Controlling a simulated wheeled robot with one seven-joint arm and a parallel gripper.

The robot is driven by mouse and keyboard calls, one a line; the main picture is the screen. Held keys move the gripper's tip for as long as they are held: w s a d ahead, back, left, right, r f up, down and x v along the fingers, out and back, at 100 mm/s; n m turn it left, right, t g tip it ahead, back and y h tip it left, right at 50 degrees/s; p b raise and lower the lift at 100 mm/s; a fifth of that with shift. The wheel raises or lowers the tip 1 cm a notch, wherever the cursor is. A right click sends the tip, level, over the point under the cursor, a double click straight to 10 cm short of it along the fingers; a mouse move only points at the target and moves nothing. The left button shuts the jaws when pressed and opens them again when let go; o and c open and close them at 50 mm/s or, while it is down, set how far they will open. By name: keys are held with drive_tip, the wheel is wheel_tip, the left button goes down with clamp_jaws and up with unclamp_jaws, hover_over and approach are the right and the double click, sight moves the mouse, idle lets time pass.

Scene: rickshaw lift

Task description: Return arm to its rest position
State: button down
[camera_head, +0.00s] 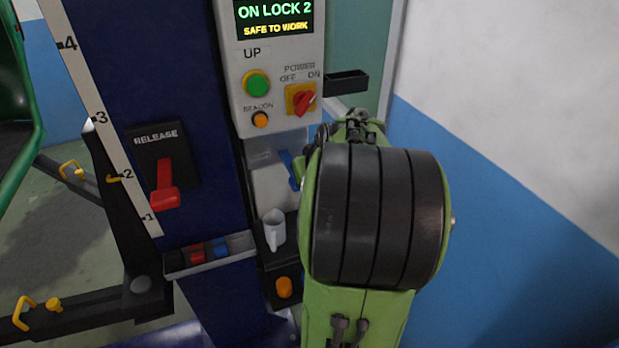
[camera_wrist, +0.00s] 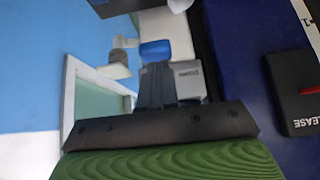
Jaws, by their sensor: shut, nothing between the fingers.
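My arm, green with a black ribbed joint, rises at the right of centre in the head view, in front of the blue lift column (camera_head: 85,60). Its far end is hidden there, so the gripper is not seen. In the wrist view my gripper (camera_wrist: 156,70) shows as dark fingers beyond a dark plate and green arm part. The fingers are shut with nothing between them. The column (camera_wrist: 245,60) with the release plate (camera_wrist: 295,95) lies to their right. A blue item (camera_wrist: 155,48) and pale parts show behind the fingertips; contact cannot be told.
The control box (camera_head: 275,50) reads "ON LOCK 2, SAFE TO WORK". The red release lever (camera_head: 165,185) is on the column. A blue and white wall (camera_head: 500,160) stands right. A black lift arm (camera_head: 90,310) extends left.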

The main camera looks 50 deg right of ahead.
drive_tip(key=shift+a, duration=0.1)
idle(0.4)
drive_tip(key=a+r+n+y, duration=0.1)
drive_tip(key=a+r+n, duration=0.15)
drive_tip(key=a, duration=1.45)
drive_tip(key=s+a+f+n+y, duration=0.1)
drive_tip(key=s+a+n+y, duration=0.1)
drive_tip(key=s+a, duration=0.9)
drive_tip(key=shift+a+f+n+g+y, duration=0.3)
drive_tip(key=shift+a+n+g, duration=0.1)
drive_tip(key=shift+a+n, duration=0.35)
drive_tip(key=shift+w+r, duration=0.1)
